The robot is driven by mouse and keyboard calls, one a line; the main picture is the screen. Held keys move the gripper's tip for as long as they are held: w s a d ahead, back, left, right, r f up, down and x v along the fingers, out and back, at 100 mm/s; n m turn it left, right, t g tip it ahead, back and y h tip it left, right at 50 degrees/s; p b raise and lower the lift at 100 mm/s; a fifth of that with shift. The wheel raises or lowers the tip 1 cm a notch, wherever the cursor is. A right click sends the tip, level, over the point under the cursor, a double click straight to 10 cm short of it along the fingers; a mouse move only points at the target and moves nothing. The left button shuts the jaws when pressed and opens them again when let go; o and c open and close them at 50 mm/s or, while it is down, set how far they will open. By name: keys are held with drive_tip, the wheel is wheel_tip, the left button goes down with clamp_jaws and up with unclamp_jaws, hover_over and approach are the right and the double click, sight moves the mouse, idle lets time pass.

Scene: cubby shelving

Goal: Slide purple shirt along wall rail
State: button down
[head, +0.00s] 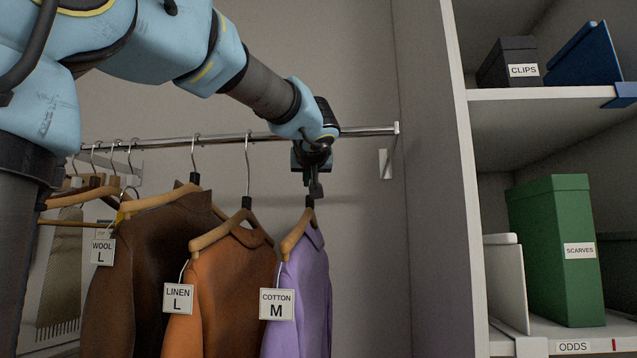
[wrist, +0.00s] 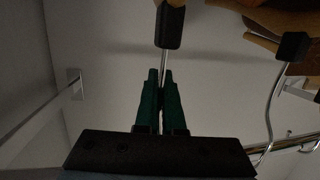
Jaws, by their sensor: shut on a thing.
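The purple shirt (head: 304,288) hangs on a wooden hanger at the right end of the row, with a tag reading COTTON M. My gripper (head: 314,188) is at the top of this hanger, below the wall rail (head: 358,131). In the wrist view, my green fingers (wrist: 160,90) are shut on the metal hook of a hanger, just by its black collar (wrist: 170,26). The top of the hook is hidden by my gripper in the head view, so I cannot see how it sits on the rail.
An orange shirt (head: 235,290) with a LINEN L tag hangs close on the left, then a brown one (head: 130,270) tagged WOOL L. The rail to the right is bare up to its end bracket (head: 385,160). A shelf unit (head: 462,200) stands further right.

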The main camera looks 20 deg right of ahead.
drive_tip(key=shift+w+a, duration=0.25)
drive_tip(key=shift+a, duration=0.4)
drive_tip(key=shift+b, duration=0.55)
drive_tip(key=c, duration=0.9)
unclamp_jaws()
drive_tip(key=shift+c, duration=0.2)
drive_tip(key=b+v, duration=0.3)
drive_tip(key=v, duration=0.7)
drive_tip(key=shift+s+r, duration=0.15)
drive_tip(key=shift+s, duration=0.25)
drive_tip(key=shift+a, duration=0.1)
